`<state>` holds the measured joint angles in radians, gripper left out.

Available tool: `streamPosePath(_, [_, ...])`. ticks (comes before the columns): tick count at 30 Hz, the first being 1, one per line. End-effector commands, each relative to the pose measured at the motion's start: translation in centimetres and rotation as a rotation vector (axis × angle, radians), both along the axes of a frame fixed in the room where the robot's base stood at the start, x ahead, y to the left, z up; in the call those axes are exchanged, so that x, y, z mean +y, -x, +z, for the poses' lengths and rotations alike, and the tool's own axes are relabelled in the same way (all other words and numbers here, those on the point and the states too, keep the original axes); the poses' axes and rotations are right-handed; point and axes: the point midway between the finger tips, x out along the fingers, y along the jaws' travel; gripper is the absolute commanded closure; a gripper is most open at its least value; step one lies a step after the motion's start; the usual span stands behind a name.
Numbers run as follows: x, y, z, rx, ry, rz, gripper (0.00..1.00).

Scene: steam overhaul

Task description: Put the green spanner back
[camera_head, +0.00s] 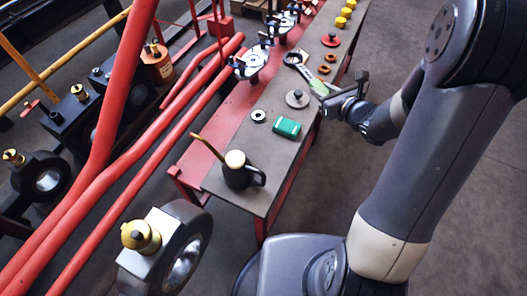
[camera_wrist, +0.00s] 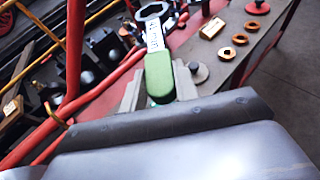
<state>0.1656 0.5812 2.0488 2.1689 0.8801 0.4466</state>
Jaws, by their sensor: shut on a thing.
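A spanner with a steel ring end (camera_head: 293,58) and green handle is held over the grey-topped bench (camera_head: 275,175). In the wrist view, its green handle (camera_wrist: 160,78) runs up from between the fingers to a pale labelled shank and the ring end, which points away from me. My gripper (camera_head: 328,103) is shut on the handle at the bench's right edge. The fingers (camera_wrist: 159,97) also show in the wrist view, one at each side of the handle. The handle's near end is hidden by my gripper in the head view.
A grey knobbed disc (camera_head: 297,98), a green box (camera_head: 287,128), a washer (camera_head: 258,116) and a black oil can (camera_head: 238,178) stand on the near bench. Copper rings (camera_head: 324,69) and a red disc (camera_head: 330,41) lie farther back. Red pipes (camera_head: 130,160) run along the left.

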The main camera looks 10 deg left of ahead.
Motion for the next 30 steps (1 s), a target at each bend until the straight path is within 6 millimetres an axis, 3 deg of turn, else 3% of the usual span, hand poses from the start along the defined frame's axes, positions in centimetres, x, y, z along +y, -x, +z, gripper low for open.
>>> streamPosePath(1, [0.6, 0.0, -1.3, -0.008, 0.000, 0.031, 1.00])
streamPosePath(15, [5.1, 2.0, -7.1, -0.004, -0.002, 0.323, 1.00])
streamPosePath(30, [7.9, 5.1, -13.6, -0.003, -0.003, 0.591, 1.00])
